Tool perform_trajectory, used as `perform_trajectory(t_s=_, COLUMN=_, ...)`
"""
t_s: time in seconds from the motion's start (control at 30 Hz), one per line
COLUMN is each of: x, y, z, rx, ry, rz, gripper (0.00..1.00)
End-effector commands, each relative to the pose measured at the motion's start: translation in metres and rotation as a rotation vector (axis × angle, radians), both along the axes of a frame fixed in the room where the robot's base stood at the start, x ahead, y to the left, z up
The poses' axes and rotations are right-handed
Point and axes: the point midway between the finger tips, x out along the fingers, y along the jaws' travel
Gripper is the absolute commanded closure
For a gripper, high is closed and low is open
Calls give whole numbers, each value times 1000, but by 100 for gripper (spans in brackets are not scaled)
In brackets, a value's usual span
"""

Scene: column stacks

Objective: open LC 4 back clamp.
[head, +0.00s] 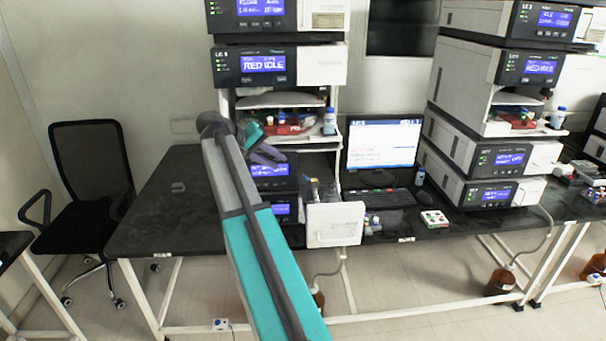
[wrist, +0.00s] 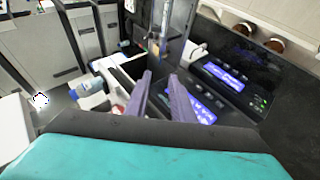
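My gripper (head: 278,157) reaches into the left instrument stack, just below its open shelf. In the wrist view its two purple fingers (wrist: 160,76) stand apart with nothing visible between them. A clear upright panel or tube (wrist: 178,32) shows beyond the fingertips; I cannot tell whether it touches them. I cannot make out the LC 4 back clamp in either view. The opened white door (head: 334,223) stands out at the front of the left stack. My arm hides part of the stack's lower modules.
Left stack's upper module (head: 264,67) has a lit blue screen. The black bench (head: 165,215) is mostly clear at left.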

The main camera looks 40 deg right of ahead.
Motion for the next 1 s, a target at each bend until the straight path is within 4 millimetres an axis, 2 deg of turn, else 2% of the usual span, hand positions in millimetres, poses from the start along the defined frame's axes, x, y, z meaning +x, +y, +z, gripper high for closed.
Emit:
perform_trajectory(t_s=0.27, x=-3, y=-13, z=-11, rx=1, ry=1, rz=0, gripper=78)
perform_trajectory(t_s=1.0, x=-15, y=-87, z=-75, rx=0, ry=1, rz=-1, gripper=78)
